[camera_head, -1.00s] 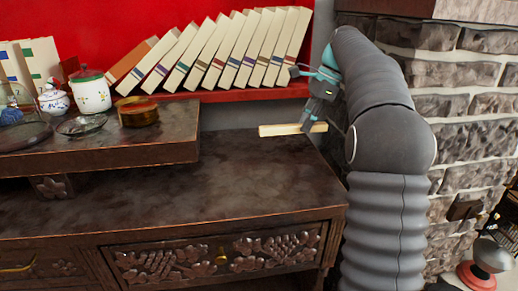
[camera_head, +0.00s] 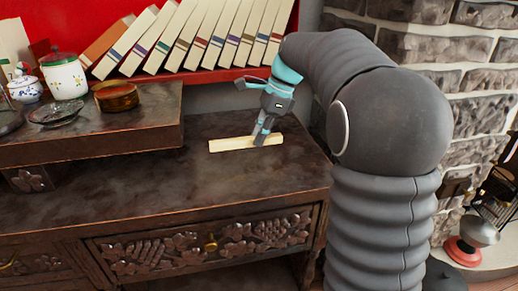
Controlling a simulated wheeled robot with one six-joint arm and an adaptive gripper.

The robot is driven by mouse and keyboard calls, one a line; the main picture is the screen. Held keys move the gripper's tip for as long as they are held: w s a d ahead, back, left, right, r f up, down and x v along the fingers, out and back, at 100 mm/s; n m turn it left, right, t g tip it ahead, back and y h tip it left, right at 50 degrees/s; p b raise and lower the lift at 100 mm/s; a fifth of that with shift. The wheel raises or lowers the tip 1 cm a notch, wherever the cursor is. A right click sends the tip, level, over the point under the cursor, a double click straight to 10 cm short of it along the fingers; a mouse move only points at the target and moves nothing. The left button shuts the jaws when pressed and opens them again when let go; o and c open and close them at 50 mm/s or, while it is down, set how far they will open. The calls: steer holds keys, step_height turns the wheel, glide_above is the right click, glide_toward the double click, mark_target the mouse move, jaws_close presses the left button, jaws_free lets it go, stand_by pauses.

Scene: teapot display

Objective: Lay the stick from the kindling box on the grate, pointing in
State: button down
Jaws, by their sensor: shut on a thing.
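A pale wooden stick (camera_head: 232,144) is in my gripper (camera_head: 264,136), which is shut on it near its right end. The stick lies roughly level, left to right, over the right part of the dark cabinet top (camera_head: 200,190). I cannot tell whether it touches the top. The kindling box is not clearly in view. A dark metal rack, perhaps the grate (camera_head: 497,208), shows in part at the right edge beside the stone fireplace.
A raised shelf (camera_head: 100,145) on the cabinet holds a white lidded jar (camera_head: 63,76), a brown round box (camera_head: 116,97) and glass dishes. Leaning books (camera_head: 190,38) stand behind. The stone wall (camera_head: 465,85) rises at right. A red-and-grey object (camera_head: 470,240) stands at lower right.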

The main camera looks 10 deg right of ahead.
mark_target(259, 158)
steer(key=shift+f, duration=2)
steer(key=shift+f, duration=0.15)
steer(key=c, duration=1)
jaws_free()
